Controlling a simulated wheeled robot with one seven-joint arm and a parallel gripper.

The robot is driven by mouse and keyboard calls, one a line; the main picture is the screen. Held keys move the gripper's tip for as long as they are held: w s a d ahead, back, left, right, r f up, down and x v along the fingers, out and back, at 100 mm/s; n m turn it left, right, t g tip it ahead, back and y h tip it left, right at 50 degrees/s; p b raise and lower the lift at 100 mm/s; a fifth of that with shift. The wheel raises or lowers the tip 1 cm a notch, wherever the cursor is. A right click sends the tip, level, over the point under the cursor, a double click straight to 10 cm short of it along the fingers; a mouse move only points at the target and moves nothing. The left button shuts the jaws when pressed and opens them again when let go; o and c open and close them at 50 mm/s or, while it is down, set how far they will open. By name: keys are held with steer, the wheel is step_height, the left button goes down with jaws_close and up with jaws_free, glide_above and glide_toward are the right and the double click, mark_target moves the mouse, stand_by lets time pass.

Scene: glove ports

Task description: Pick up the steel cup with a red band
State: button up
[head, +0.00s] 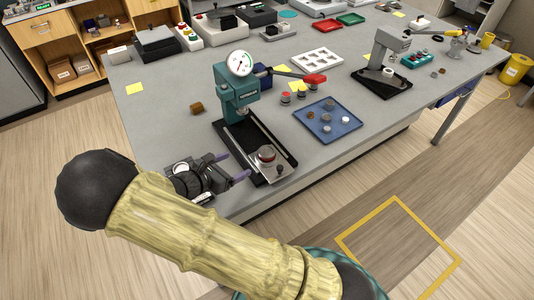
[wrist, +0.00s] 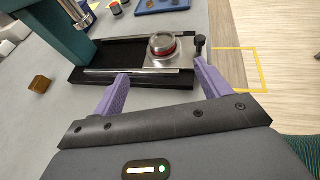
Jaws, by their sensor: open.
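The steel cup with a red band (head: 266,155) stands upright on the plate at the front end of the press's black base. In the wrist view the cup (wrist: 162,46) sits beyond my fingertips, roughly between their lines. My gripper (head: 233,166) is open, with two purple fingers, at the table's front left edge, left of the cup. In the wrist view my gripper (wrist: 160,75) is empty and its fingers do not touch the cup. The teal press (head: 236,95) with a dial gauge and a red-tipped lever stands behind the cup.
A black knob (wrist: 200,42) stands right beside the cup. A brown block (head: 197,108) lies left of the press. The table's front edge is close.

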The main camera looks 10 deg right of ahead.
steer(key=p, duration=0.2)
glide_toward(269, 150)
steer(key=shift+x, duration=1.05)
steer(key=shift+w+a+f, duration=0.1)
steer(key=shift+a+f, duration=0.05)
steer(key=shift+w+d, duration=0.15)
steer(key=shift+d, duration=0.2)
steer(key=p+x, duration=0.2)
steer(key=x, duration=0.2)
steer(key=shift+d, duration=0.2)
steer(key=shift+f, duration=0.1)
steer(key=c, duration=1.4)
